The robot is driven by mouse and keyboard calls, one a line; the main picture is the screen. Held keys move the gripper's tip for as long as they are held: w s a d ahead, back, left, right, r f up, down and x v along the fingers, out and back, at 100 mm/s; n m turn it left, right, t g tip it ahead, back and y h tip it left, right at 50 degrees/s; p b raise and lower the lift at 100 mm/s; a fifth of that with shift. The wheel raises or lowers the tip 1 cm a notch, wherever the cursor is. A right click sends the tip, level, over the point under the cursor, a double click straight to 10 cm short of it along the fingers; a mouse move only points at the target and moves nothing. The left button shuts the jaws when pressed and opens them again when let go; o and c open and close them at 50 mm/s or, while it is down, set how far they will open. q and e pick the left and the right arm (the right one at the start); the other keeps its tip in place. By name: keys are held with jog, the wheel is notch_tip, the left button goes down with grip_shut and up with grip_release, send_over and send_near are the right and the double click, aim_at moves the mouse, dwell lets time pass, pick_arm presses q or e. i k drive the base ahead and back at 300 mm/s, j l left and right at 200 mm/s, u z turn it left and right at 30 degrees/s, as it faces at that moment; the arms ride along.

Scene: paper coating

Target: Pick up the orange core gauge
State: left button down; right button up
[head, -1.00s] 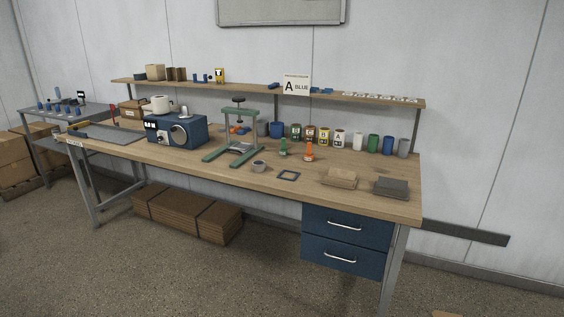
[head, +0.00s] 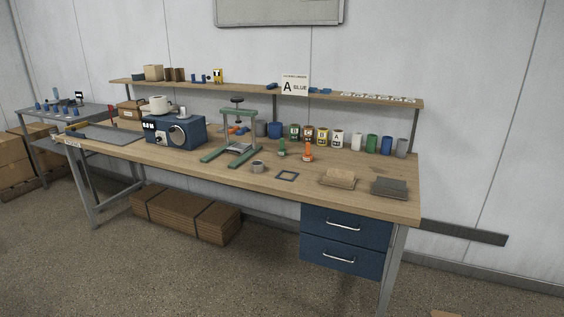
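An orange upright tool (head: 308,152), which looks like the orange core gauge, stands on the wooden workbench (head: 240,174) right of centre. A similar green piece (head: 282,148) stands just to its left. Another small orange item lies partly hidden behind the green press frame (head: 232,152). Neither of my grippers shows in the head view.
A square dark frame (head: 287,176), a small grey cup (head: 257,166), a tan stack (head: 339,178) and a grey stack (head: 389,187) lie near the front. Several cans and cups line the back below the shelf (head: 260,89). A blue machine (head: 175,132) stands left.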

aim_at(307, 157)
jog(key=z, duration=0.2)
jog(key=i+j+z, duration=0.25)
jog(key=z, duration=0.15)
jog(key=i+j+z, duration=0.15)
jog(key=j+z, duration=0.3)
jog(key=i+j+z, duration=0.1)
jog(key=j+z, duration=0.3)
